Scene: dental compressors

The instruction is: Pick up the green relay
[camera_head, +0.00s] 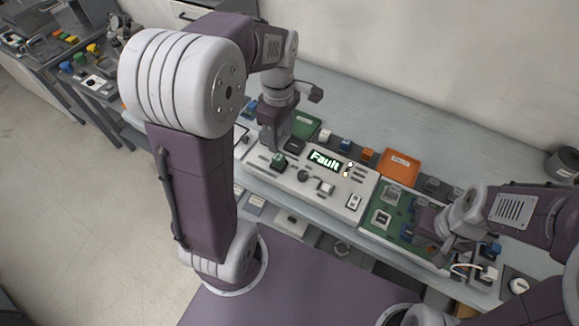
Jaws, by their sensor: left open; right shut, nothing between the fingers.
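A small green block, which looks like the green relay (278,161), stands on the white control panel (333,204) left of its lit "Fault" display (325,161). My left gripper (272,149) points down right at this block, with its fingers over or beside it. The gripper is open; I cannot tell whether a finger touches the block. Part of the block is hidden by the gripper. My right gripper (428,222) is shut and empty over the green circuit board (372,222) to the right of the panel.
An orange box (399,166) and a green board (305,126) lie behind the panel, among several small coloured blocks. A white cable (470,267) lies by my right gripper. A second bench (63,88) stands at far left. The wall closes off the back.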

